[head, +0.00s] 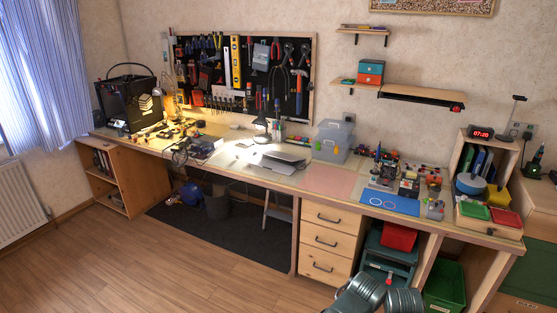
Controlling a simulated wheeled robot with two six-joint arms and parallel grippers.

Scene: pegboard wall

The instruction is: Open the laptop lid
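A silver laptop (277,162) lies on the long workbench, right of the desk lamp and in front of the clear storage box. Its lid is down or nearly down; at this size I cannot tell whether there is a gap. No gripper shows near the laptop. Dark rounded parts, seemingly of my own arm, show at the bottom edge, well below the bench top. Neither of my grippers can be made out in the head view.
A lit black lamp (261,128) and a clear storage box (333,141) stand close to the laptop. A pink mat (331,179) and blue mat (391,201) lie to its right. A drawer unit (327,243) is below. The wooden floor (170,255) is clear at front left.

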